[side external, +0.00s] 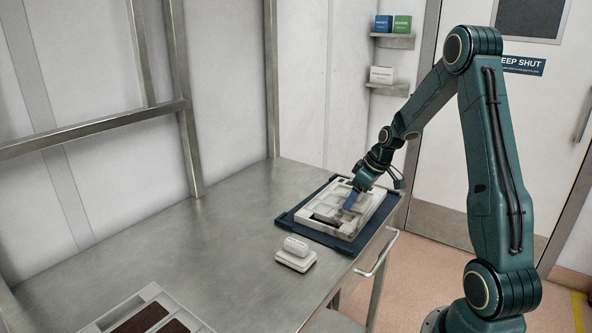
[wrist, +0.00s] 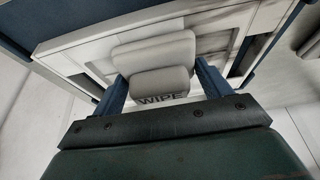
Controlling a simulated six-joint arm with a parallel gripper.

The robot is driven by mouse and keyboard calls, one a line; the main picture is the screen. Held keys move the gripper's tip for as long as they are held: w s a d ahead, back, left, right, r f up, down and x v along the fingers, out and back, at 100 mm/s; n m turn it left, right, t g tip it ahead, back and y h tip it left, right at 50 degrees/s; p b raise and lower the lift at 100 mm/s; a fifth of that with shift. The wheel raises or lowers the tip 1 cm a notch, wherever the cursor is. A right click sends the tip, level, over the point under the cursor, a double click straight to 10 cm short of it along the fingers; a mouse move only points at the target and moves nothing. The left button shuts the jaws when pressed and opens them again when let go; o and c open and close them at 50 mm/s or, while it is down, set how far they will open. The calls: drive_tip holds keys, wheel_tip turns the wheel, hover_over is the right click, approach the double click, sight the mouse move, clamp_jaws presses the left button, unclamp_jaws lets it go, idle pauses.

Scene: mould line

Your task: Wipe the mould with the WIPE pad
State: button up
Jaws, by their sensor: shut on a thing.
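The mould (side external: 347,227) is a pale grey block with recesses, lying on a dark blue mat (side external: 290,218) near the right end of the metal table. My gripper (side external: 350,204) is over the mould, pointing down. In the wrist view its two blue fingers (wrist: 160,86) are shut on a pale pad marked WIPE (wrist: 158,80). The mould (wrist: 90,58) shows behind the pad in the wrist view. Whether the pad touches the mould surface I cannot tell. Dark patches show in the mould's recesses.
A second pale pad with a handle (side external: 295,253) stands on the table in front of the mat. A pale tray with dark brown contents (side external: 100,326) lies at the front left. The table's middle (side external: 200,235) is clear. A rail (side external: 378,258) runs along the right edge.

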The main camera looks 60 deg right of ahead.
drive_tip(key=shift+a, duration=0.25)
drive_tip(key=shift+s+a+f, duration=0.1)
drive_tip(key=shift+a+f, duration=0.1)
drive_tip(key=shift+a, duration=1.2)
drive_tip(key=shift+a, duration=0.1)
drive_tip(key=shift+s+a+r, duration=0.1)
drive_tip(key=shift+a, duration=1.35)
drive_tip(key=shift+d, duration=0.15)
drive_tip(key=shift+d+r, duration=0.2)
drive_tip(key=shift+d, duration=1.3)
drive_tip(key=shift+d, duration=0.15)
drive_tip(key=shift+w+d+f, duration=0.1)
drive_tip(key=shift+w+d, duration=0.1)
drive_tip(key=shift+d, duration=1.15)
